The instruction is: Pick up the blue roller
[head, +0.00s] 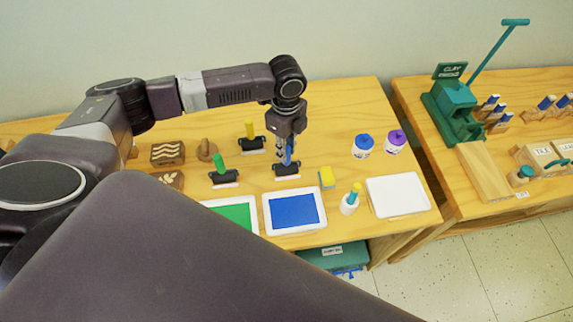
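The blue roller (288,160) stands upright on the table, its blue handle pointing up from a black holder (286,169). My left gripper (285,155) points straight down over it, with its fingers at the blue handle. The fingers are small and overlap the handle, so I cannot tell whether they are closed on it. The gripper hides part of the handle. My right gripper is not in view.
A green roller (218,163) and a yellow roller (249,131) stand nearby. A second table (470,198) stands right.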

